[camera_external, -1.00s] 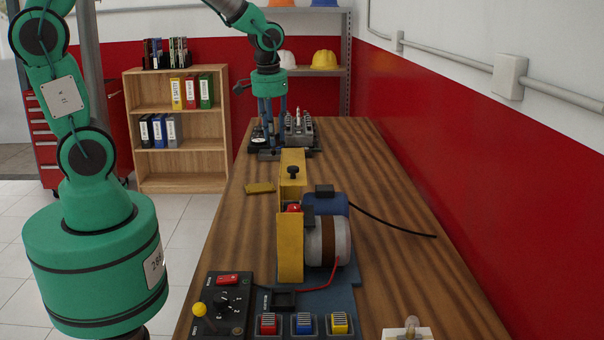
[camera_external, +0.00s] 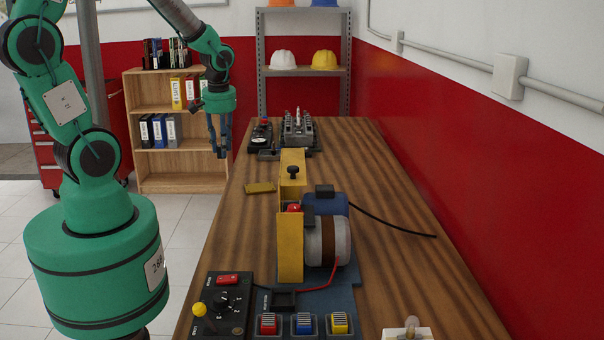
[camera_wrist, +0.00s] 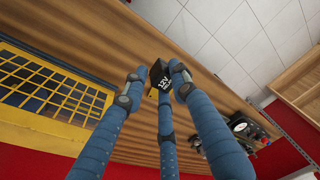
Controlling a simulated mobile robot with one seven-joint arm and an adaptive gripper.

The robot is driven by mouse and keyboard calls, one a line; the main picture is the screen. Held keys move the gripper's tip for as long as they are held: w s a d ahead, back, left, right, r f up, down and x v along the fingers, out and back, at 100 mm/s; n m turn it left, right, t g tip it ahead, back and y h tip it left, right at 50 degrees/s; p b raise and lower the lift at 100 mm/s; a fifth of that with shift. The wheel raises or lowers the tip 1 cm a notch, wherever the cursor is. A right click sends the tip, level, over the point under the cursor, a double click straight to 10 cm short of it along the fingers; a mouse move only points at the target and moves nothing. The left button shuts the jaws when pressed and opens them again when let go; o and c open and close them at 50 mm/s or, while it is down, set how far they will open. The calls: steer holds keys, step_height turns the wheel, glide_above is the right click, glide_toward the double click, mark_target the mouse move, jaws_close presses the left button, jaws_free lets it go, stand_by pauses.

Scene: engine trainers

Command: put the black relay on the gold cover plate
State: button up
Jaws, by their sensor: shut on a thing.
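My gripper (camera_external: 219,147) hangs over or just past the table's left edge, left of and beyond the gold cover plate. Its blue fingers are shut on the black relay (camera_wrist: 161,75), a small dark block with white "12V" lettering in the wrist view. In the external view the relay (camera_external: 222,154) is a small dark spot at the fingertips. The gold cover plate (camera_external: 259,188) lies flat on the table near its left edge, left of the yellow guard, with nothing on it. In the wrist view a yellow sliver beside the relay may be the plate; I cannot tell.
The yellow guard (camera_external: 290,240) and motor (camera_external: 328,240) stand mid-table, right of the plate. An engine block (camera_external: 298,130) and a gauge unit (camera_external: 261,137) stand at the far end. The wooden tabletop (camera_external: 240,220) around the plate is mostly clear.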

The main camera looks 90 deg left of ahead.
step_height(320, 180, down, 10)
steer(key=shift+f, duration=0.15)
steer(key=shift+s+d+m+p, duration=0.1)
steer(key=shift+m+p, duration=0.2)
steer(key=shift+p, duration=0.45)
stand_by(0.3)
steer(key=b, duration=0.1)
glide_above(261, 187)
steer(key=shift+d+f, duration=0.25)
steer(key=shift+f, duration=0.45)
steer(key=shift+f+b, duration=0.5)
steer(key=shift+f, duration=1.25)
steer(key=shift+f, duration=0.2)
